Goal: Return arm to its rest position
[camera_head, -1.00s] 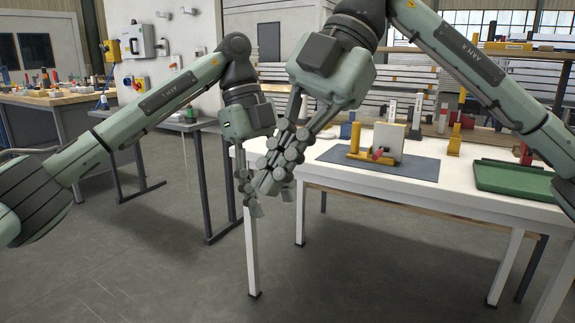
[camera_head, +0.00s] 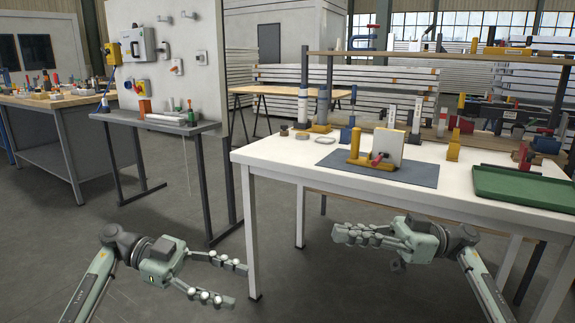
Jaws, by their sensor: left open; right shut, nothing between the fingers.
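My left arm (camera_head: 97,285) comes in low at the bottom left. Its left gripper (camera_head: 236,284) is open and empty, with its fingers spread and pointing right, over the floor in front of the white table. My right arm (camera_head: 482,288) comes in low at the bottom right. Its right gripper (camera_head: 340,233) is shut with nothing in it, its fingers pointing left. It appears below tabletop height, in front of the table. Both grippers are clear of the tabletop objects.
The white table (camera_head: 270,153) bears a grey mat (camera_head: 415,178) with a yellow fixture (camera_head: 357,150) and white block (camera_head: 389,144). A green tray (camera_head: 520,188) is at its right. A white table leg (camera_head: 251,240) stands near my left gripper. The floor (camera_head: 160,225) at left is open.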

